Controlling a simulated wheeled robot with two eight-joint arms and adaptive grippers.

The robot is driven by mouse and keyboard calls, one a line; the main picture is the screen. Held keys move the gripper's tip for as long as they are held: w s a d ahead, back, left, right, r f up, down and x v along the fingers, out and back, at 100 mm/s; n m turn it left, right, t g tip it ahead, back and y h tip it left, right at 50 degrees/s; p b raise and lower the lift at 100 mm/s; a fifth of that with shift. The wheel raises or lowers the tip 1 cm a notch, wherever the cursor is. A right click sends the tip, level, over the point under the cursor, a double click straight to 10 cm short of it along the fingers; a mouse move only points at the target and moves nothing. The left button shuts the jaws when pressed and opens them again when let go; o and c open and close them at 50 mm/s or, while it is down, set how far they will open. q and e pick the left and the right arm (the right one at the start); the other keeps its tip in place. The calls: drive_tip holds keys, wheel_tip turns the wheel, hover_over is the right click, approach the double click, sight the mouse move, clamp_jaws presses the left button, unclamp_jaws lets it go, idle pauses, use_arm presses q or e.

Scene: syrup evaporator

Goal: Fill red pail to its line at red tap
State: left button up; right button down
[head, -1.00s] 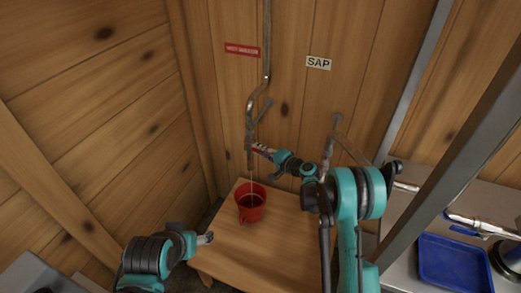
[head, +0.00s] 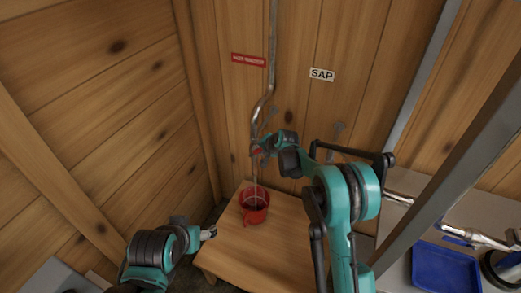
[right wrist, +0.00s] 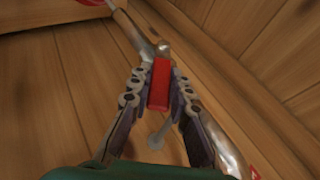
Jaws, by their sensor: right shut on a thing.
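The red pail (head: 255,210) stands upright on a wooden table, under the spout of the metal tap pipe (head: 256,128). A thin pale stream runs from the spout into the pail. Dark liquid shows inside, but I cannot make out the line or the level. My right gripper (head: 262,149) is at the tap. In the right wrist view its fingers are shut on the red tap handle (right wrist: 160,85). My left gripper (head: 209,234) is low at the table's left edge, apart from the pail; its jaws are too small to read.
The wooden table (head: 270,250) is bare around the pail. A red sign (head: 249,60) and a SAP sign (head: 322,75) are on the plank wall. A blue tray (head: 446,268) lies on the metal counter at right, behind a grey slanted post (head: 455,165).

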idle(0.5)
drive_tip(key=c, duration=1.4)
unclamp_jaws()
drive_tip(key=shift+w+a, duration=0.1)
drive_tip(key=v, duration=1.2)
